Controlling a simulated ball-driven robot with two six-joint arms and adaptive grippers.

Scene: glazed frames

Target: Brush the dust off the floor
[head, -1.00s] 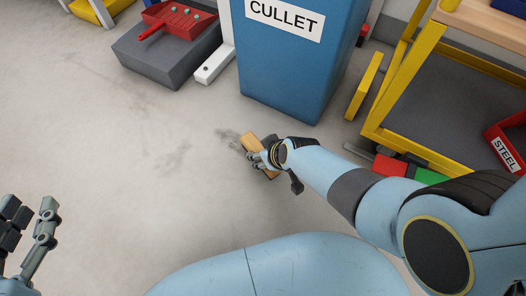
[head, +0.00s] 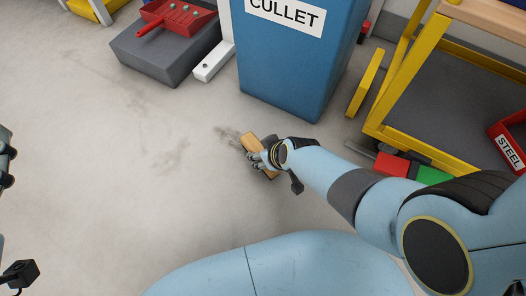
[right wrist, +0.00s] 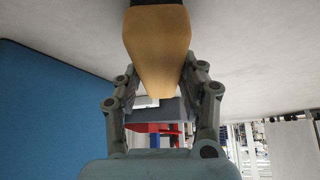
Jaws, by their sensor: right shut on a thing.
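My right gripper (head: 262,158) is shut on a wooden-backed brush (head: 249,142), low at the floor in the head view. In the right wrist view the brush's tan block (right wrist: 157,48) sits between the two fingers. Its bristles are mostly hidden. Grey dust (head: 228,133) lies on the pale floor (head: 110,185) just left of the brush, with fainter smudges (head: 172,158) further left. My left gripper (head: 6,160) is only partly in view at the left edge, and its jaw state cannot be made out.
A blue CULLET bin (head: 290,65) stands just beyond the brush. A red dustpan (head: 180,18) with small bits lies on a grey block (head: 165,50) at the back left. A yellow-framed cart (head: 385,100) with a red STEEL box (head: 508,150) stands at right. The left floor is clear.

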